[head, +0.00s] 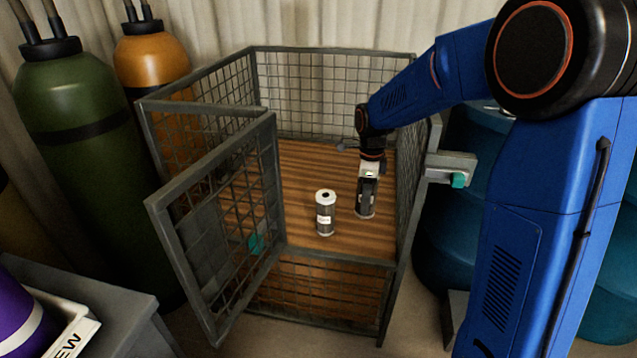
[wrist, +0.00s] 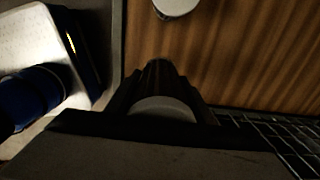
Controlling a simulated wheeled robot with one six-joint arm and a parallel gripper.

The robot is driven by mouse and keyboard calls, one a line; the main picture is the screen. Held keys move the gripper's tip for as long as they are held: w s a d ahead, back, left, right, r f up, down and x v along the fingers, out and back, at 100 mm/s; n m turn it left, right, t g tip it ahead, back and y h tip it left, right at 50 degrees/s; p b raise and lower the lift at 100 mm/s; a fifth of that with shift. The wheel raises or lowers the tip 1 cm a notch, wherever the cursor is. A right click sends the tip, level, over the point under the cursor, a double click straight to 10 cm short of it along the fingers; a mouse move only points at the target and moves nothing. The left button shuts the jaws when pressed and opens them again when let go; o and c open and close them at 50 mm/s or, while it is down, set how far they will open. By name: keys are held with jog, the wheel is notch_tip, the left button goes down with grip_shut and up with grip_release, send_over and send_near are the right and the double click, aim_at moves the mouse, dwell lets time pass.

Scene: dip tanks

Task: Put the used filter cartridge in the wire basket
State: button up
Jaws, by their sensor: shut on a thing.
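The wire basket (head: 330,49) is a grey mesh cage with a wood-striped floor, open at the top, its front door swung out to the left. My gripper (head: 366,198) points down inside it on the right side. It is shut on a filter cartridge, whose pale round end (wrist: 163,107) shows between the dark fingers in the wrist view. The fingers hide most of it, and I cannot tell whether it touches the floor. A second cartridge (head: 325,218), grey with a white cap and label, stands upright on the basket floor to the left of my gripper.
The open door (head: 212,225) stands out front left with a teal latch. The basket's right mesh wall (head: 408,185) is close to my gripper. Green (head: 80,150) and orange (head: 152,62) gas cylinders stand left, teal drums (head: 450,235) right. Floor behind the standing cartridge is clear.

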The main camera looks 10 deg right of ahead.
notch_tip(320, 180, down, 10)
jog(key=shift+r, duration=0.1)
dwell(0.4)
jog(key=o, duration=1.3)
notch_tip(320, 180, up, 12)
jog(key=shift+r, duration=0.1)
